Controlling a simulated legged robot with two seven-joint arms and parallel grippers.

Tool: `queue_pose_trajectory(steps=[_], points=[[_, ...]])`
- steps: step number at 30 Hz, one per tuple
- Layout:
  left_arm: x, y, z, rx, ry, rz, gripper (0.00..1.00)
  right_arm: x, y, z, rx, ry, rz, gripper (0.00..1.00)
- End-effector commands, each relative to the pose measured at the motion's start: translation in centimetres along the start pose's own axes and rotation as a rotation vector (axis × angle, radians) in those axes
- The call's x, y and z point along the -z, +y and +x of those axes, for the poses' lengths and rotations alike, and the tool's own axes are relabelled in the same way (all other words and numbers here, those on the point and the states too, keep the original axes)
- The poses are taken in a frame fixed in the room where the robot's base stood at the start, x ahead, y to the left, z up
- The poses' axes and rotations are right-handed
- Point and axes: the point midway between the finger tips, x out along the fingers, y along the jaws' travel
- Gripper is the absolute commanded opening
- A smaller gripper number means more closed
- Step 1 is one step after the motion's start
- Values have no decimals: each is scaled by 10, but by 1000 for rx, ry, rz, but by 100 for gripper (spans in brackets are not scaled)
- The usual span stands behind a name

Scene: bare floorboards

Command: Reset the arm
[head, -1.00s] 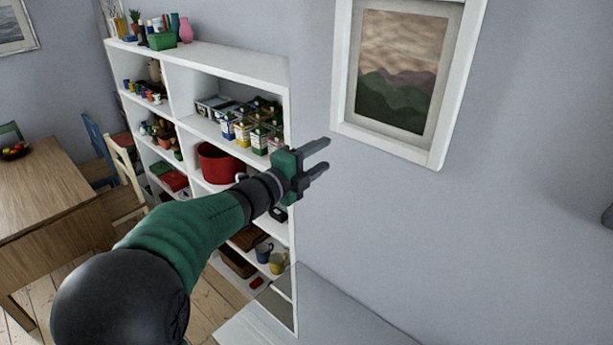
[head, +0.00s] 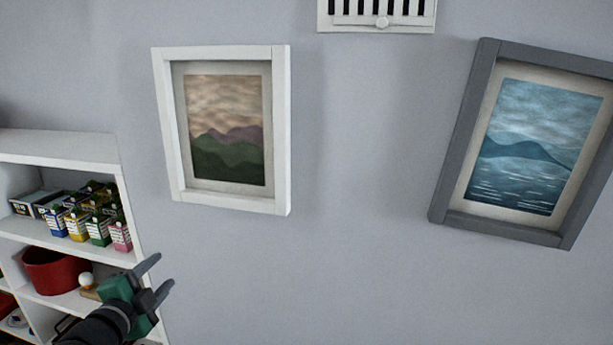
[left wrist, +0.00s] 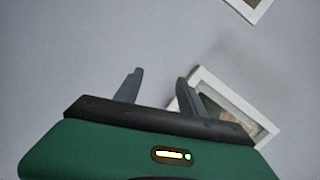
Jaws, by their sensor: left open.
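My left gripper (head: 157,277) is at the lower left of the head view, green and dark grey. Its two fingers are apart with nothing between them. It is raised in front of the white shelf's right end and the bare wall. In the left wrist view the same gripper (left wrist: 158,86) points at the grey wall, and its open fingers are empty. A white picture frame (left wrist: 268,132) shows behind the right finger there. My right gripper is not in view.
The white shelf (head: 60,148) at left holds cartons (head: 88,222) and a red pot (head: 55,272). A white-framed mountain picture (head: 281,130) and a grey-framed, tilted sea picture (head: 470,130) hang on the wall. A vent (head: 376,16) is above. The wall below is bare.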

Motion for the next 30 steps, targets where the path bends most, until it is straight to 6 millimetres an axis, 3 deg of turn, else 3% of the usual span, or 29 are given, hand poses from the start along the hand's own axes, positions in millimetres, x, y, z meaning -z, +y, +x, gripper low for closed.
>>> queue_pose_trajectory(steps=[1, 5, 8, 12, 16, 18, 21, 30], points=[[-6, 42, 5, -57, -57, -111, 47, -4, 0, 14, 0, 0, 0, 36], [-17, 132, -2, -208, -244, -397, 47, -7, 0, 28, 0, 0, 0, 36], [-20, 199, -20, -323, -388, -578, 47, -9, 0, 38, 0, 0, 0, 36], [-15, 289, -61, -483, -601, -788, 47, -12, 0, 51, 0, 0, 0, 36], [-5, 356, -108, -616, -802, -935, 47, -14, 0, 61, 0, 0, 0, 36], [1, 381, -131, -667, -890, -990, 47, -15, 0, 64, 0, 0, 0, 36], [7, 401, -152, -714, -975, -1033, 47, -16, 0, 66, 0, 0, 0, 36], [9, 406, -162, -731, -1009, -1050, 47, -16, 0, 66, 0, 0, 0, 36]])
